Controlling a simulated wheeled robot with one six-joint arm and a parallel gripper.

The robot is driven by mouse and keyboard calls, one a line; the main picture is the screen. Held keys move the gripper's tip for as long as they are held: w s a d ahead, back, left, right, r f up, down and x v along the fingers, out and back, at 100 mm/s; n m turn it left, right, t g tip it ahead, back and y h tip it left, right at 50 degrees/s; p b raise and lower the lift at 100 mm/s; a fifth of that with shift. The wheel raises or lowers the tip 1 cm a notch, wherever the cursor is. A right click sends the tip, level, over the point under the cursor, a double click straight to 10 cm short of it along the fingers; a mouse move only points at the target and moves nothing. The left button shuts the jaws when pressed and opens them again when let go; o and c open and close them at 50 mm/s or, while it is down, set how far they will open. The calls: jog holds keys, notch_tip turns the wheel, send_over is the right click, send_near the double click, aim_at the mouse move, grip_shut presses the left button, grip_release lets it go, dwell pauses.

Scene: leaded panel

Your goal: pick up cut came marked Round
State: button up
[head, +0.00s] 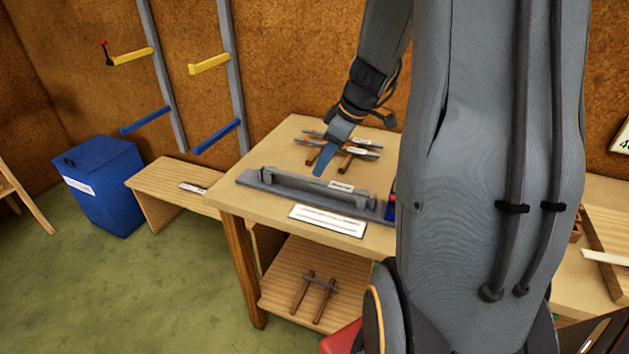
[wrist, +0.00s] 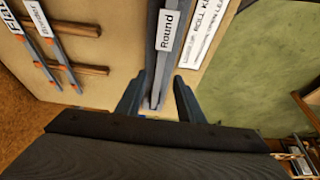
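The came marked Round (wrist: 161,65) is a long grey bar with a white label reading "Round" in the wrist view. In the head view a grey bar with a small white label (head: 341,187) lies along a grey holder (head: 255,180) near the table's front edge; its text is too small to read there. My gripper (wrist: 158,98) is open, its two fingers apart on either side of the bar's near end in the wrist view. In the head view my gripper (head: 324,162) points down at the bar; I cannot tell its exact height or any contact.
Labelled strips with orange marks (head: 350,143) lie across wooden rests behind the bar. A white printed card (head: 327,220) lies in front. A low wooden bench (head: 165,185) and blue bin (head: 103,190) stand left. A lower shelf (head: 345,290) holds more pieces.

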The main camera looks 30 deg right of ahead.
aim_at(315, 180)
jog(key=shift+p+x, duration=0.75)
jog(key=shift+x, duration=1.65)
jog(key=shift+s+d, duration=0.1)
grip_shut()
